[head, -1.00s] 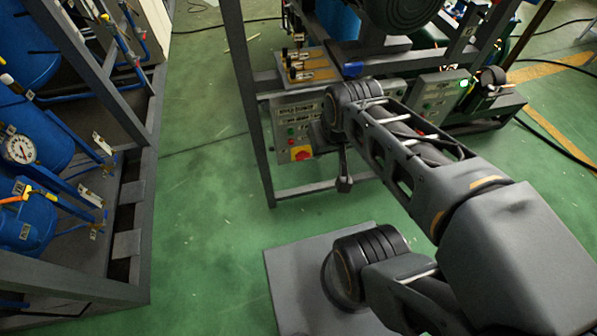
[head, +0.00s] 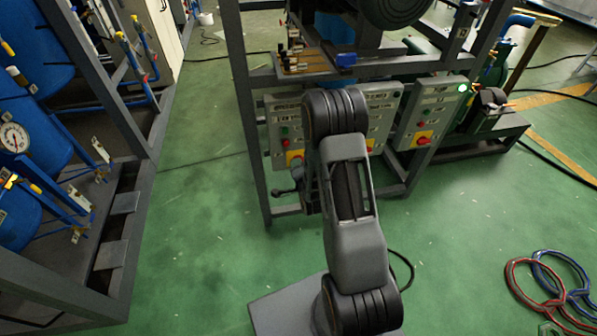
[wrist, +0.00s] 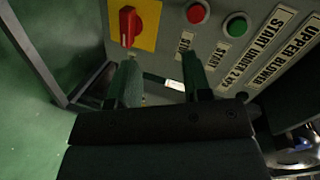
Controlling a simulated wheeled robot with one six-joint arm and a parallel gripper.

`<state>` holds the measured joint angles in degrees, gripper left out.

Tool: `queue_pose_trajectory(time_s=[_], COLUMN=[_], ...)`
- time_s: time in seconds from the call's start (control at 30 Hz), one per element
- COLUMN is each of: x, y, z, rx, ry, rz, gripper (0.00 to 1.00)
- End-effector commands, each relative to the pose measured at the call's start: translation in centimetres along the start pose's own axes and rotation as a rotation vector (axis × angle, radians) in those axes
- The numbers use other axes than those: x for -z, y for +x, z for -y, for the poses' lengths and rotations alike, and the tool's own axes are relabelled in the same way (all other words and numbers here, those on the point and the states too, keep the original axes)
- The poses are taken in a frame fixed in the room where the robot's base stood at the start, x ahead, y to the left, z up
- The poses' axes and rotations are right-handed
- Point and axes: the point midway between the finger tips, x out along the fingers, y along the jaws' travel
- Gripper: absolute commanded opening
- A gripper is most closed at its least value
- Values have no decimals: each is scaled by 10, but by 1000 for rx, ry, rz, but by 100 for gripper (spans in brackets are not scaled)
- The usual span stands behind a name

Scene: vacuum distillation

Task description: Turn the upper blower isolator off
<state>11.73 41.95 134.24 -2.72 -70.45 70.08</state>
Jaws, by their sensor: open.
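In the wrist view, the upper blower isolator (wrist: 128,26) is a red rotary handle on a yellow plate, at the upper left of a grey panel (wrist: 175,42) labelled "UPPER BLOWER". Its handle lies roughly along the picture's vertical. My gripper (wrist: 164,75) is open and empty, its two dark fingers pointing at the panel. The left finger is just below the isolator in the picture; the handle is not between the fingers. In the head view, the isolator (head: 294,158) shows low on the left panel, partly beside my arm, which hides most of the gripper.
A red button (wrist: 196,12) and a green button (wrist: 236,26) sit beside the isolator. Another panel with its own red-and-yellow switch (head: 423,139) stands to the right. A grey frame post (head: 243,110) rises left of the panels. Coiled hoses (head: 535,285) lie on the green floor.

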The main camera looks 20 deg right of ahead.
Motion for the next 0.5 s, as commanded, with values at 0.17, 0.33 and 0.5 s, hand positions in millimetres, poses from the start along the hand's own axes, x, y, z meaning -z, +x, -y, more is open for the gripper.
queue_pose_trajectory(time_s=[0.17, 0.33, 0.5], x=[-10, -13, -12], y=[-3, -13, -11], z=[-60, -83, -88], rx=[132, 222, 263], ry=[198, 308, 351], rz=[-57, -81, -89], gripper=[45, 45, 45])
